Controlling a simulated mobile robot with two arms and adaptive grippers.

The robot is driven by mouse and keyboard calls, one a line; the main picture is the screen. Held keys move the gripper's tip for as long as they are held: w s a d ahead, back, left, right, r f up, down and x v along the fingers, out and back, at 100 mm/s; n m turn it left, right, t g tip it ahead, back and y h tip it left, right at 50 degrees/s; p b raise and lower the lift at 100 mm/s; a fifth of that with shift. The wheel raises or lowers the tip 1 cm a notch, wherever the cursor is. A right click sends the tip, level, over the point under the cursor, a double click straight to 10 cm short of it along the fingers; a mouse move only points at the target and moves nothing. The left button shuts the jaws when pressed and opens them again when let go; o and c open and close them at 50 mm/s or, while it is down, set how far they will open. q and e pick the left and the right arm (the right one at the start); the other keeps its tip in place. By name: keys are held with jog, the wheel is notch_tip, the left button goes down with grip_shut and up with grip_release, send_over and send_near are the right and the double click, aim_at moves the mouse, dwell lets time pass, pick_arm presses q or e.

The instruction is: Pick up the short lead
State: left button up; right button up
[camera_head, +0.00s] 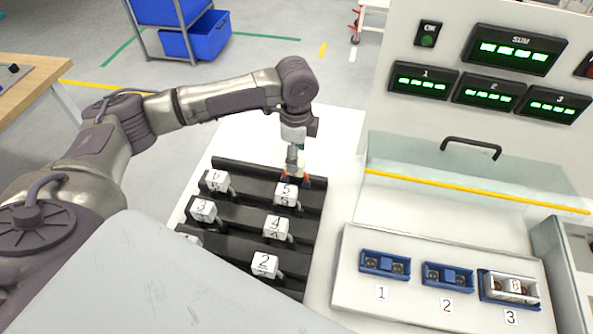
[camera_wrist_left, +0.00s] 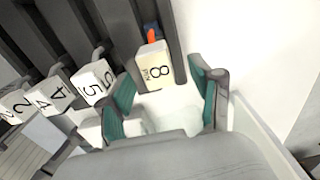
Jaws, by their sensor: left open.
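No thing in view is plainly marked as the short lead. My left gripper (camera_head: 296,172) is over the far right end of the black rack. In the left wrist view the open gripper (camera_wrist_left: 163,100) has its teal-padded fingers on either side of a white block marked 8 (camera_wrist_left: 155,66). The block has small text beside its digit. An orange and blue piece (camera_wrist_left: 151,33) shows just beyond it. The gripper largely hides this spot in the head view, where bits of red and blue show. I cannot tell whether the fingers touch the block. My right gripper is not in view.
The stepped black rack (camera_head: 250,212) holds several white numbered blocks, with block 5 (camera_head: 287,193) nearest the gripper. A panel to the right has blue sockets 1 (camera_head: 385,264) and 2 (camera_head: 447,276). A white block (camera_head: 510,287) sits over socket 3. Green displays (camera_head: 513,50) stand behind.

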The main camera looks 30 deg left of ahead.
aim_at(295, 175)
pick_arm(q)
jog(key=shift+s+f+p, duration=0.15)
jog(key=shift+f+p, duration=0.45)
jog(key=shift+f, duration=0.2)
notch_tip(295, 175, down, 2)
jog(key=shift+s+f+p, duration=0.1)
jog(key=shift+f+p, duration=0.15)
jog(key=shift+p, duration=0.1)
jog(key=shift+f, duration=0.55)
jog(key=c, duration=0.8)
grip_shut()
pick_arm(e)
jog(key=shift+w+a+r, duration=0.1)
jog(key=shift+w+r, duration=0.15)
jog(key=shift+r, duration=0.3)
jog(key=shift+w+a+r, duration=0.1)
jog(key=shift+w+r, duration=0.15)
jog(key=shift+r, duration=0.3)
